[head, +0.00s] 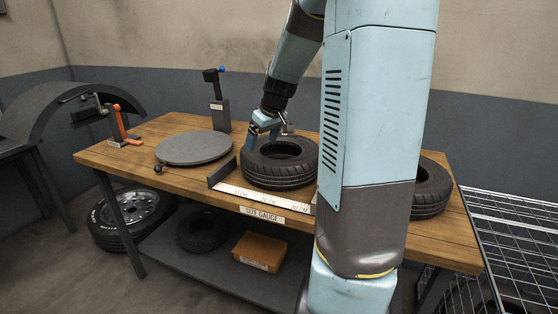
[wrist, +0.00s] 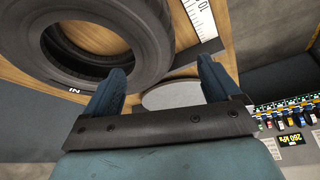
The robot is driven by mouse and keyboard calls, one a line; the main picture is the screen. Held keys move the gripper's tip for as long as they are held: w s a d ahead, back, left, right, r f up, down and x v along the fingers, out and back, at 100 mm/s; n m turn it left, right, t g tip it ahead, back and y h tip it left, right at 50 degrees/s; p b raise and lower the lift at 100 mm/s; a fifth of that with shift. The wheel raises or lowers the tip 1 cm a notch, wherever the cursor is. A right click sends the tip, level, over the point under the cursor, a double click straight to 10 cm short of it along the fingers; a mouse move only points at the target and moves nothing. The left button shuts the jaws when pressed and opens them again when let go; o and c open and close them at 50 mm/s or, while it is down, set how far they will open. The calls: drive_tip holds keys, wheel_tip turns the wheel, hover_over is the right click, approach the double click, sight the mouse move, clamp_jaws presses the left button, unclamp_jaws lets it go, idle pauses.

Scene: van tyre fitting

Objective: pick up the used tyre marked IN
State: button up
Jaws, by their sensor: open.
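A black used tyre (head: 280,165) lies flat on the wooden bench by the size gauge (head: 262,198). In the wrist view a tyre (wrist: 150,35) with a white "IN" mark fills the upper left, beside the white ruler; it appears to be the same one. My gripper (head: 264,132) is open and empty at the far left edge of this tyre. In the wrist view its two blue fingers (wrist: 160,82) are spread apart, with the left finger close to the tyre wall. I cannot tell whether it touches.
A second tyre (head: 430,188) lies at the bench's right, partly hidden by my arm. A round grey turntable (head: 194,148) and a black post (head: 220,112) stand left of my gripper. A wheel (head: 130,215) and an orange box (head: 259,251) are below. A wire rack (head: 515,240) is at right.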

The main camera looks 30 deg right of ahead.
sight(259, 167)
drive_tip(key=x, duration=1.2)
drive_tip(key=shift+w+d+f, duration=0.1)
drive_tip(key=shift+w, duration=0.1)
drive_tip(key=shift+d, duration=0.1)
clamp_jaws()
idle(0.6)
